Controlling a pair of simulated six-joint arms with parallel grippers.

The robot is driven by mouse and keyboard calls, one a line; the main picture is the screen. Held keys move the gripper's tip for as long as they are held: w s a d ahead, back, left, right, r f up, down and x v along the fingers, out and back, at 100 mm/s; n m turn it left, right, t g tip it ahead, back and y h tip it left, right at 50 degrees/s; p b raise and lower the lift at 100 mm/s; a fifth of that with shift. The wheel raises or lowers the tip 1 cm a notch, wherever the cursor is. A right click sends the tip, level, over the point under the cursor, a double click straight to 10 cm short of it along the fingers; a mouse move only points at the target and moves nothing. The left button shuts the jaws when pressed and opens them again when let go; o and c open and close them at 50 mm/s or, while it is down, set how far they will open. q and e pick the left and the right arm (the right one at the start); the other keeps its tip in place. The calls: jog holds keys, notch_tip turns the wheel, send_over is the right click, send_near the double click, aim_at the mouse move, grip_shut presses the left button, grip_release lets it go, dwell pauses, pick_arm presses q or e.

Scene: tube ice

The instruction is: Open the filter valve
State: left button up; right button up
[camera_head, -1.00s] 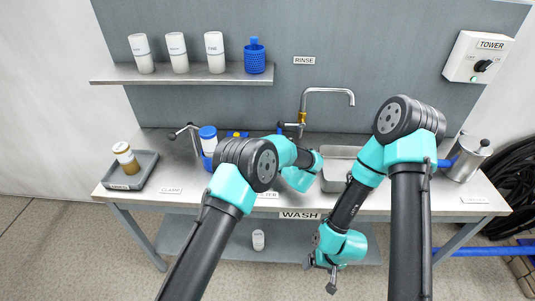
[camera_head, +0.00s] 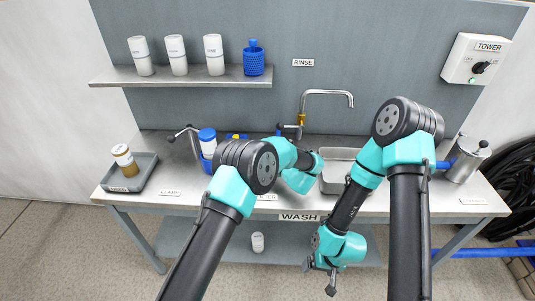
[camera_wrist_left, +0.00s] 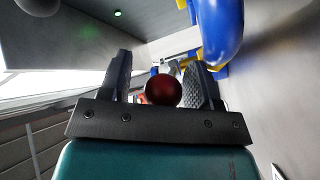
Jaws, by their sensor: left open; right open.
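In the left wrist view, a dark red ball knob (camera_wrist_left: 163,90) sits between the spread fingers of my left gripper (camera_wrist_left: 160,66). The fingers are open around it and I cannot tell whether they touch it. A blue curved pipe (camera_wrist_left: 218,32) and yellow parts (camera_wrist_left: 222,73) are just beyond and to the right. In the head view, my left arm hides its gripper and most of the filter area; a little blue and yellow (camera_head: 237,136) shows behind the elbow. My right gripper (camera_head: 325,278) hangs open and empty in front of the bench.
A grey tray (camera_head: 147,172) holds a bottle at left. The sink (camera_head: 335,177), tap (camera_head: 325,91) and a metal canister (camera_head: 465,160) lie right. White cups (camera_head: 176,54) stand on the shelf (camera_head: 200,79).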

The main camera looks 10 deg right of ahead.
pick_arm(q)
jog(key=v, duration=0.7)
jog(key=shift+s+d, duration=0.15)
jog(key=shift+s, duration=0.05)
